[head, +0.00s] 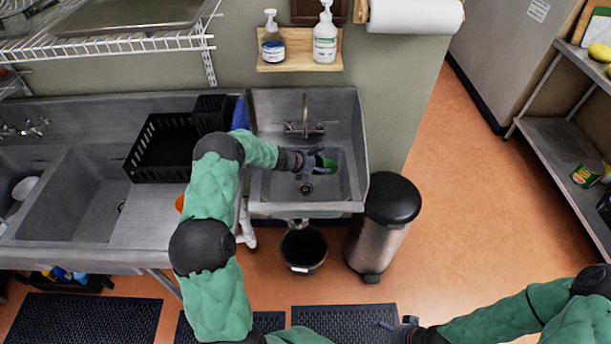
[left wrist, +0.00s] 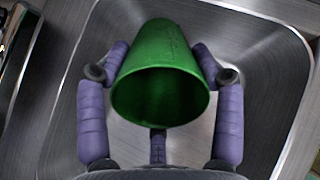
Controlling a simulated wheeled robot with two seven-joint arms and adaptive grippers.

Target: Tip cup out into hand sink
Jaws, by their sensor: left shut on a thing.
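The green cup (head: 326,163) is over the basin of the metal hand sink (head: 345,105). In the left wrist view the cup (left wrist: 165,70) lies tilted, with its dark open mouth facing the camera; no contents can be made out. My left gripper (head: 314,160) is shut on the cup, with purple fingers on both sides of it in the left wrist view (left wrist: 158,85). The sink's drain shows below the cup in the head view. My right gripper (head: 392,326) is low over the floor mat, small and dark; its jaws cannot be made out.
The faucet (head: 305,120) stands behind the cup. A black dish rack (head: 160,150) is left of the hand sink. A shelf with soap bottles (head: 325,35) hangs above. A steel trash can (head: 378,235) and a black bucket (head: 304,250) stand below. Floor to the right is open.

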